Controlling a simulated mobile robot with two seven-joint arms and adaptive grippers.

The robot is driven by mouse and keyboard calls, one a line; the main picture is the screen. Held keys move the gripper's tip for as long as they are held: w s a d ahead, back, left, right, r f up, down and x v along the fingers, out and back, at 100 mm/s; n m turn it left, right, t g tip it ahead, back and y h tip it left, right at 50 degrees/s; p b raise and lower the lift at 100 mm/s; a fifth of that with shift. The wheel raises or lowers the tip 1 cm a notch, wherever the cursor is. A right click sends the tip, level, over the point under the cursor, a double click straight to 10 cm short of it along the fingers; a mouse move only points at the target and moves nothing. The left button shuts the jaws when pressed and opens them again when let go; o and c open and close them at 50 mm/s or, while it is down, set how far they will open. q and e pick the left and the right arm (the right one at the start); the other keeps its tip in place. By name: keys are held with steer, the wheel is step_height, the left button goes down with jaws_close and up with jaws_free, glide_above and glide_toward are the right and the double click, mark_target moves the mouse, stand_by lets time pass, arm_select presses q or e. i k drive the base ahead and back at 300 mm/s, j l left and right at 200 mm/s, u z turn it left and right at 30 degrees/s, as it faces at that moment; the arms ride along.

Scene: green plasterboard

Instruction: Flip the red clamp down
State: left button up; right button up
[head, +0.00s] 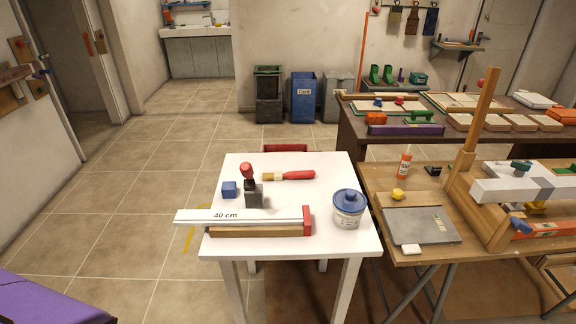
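On the white table (332,170) a red handle (247,172) stands upright above a dark grey block (254,195); this looks like the red clamp with its handle up. The block is just behind a long white bar marked "40 cm" (240,215). The bar lies along a wooden strip (262,231), with a red end piece (307,220) at its right end. The bar's left end sticks out past the table edge. Neither of my grippers is in the head view, and nothing touches the red handle.
A red-handled brush or tool (293,175) lies behind, and a blue-lidded tub (347,208) stands at right. A wooden workbench (378,179) adjoins on the right. The tiled floor at left is mostly clear.

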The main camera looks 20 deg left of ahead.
mark_target(246, 168)
steer(key=i+j+z, duration=0.1)
steer(key=j+z, duration=0.2)
steer(key=j, duration=0.2)
steer(key=j+z, duration=0.25)
steer(key=j, duration=0.25)
steer(key=j+z, duration=0.15)
steer(key=j, duration=0.95)
steer(key=k+j, duration=0.15)
steer(key=j, duration=0.2)
steer(key=k+j+z, duration=0.1)
steer(key=j, duration=0.25)
steer(key=k+j, duration=0.2)
steer(key=j, duration=0.15)
steer(key=k+j+z, duration=0.1)
steer(key=j, duration=0.25)
steer(key=k+j, duration=0.2)
steer(key=j, duration=0.15)
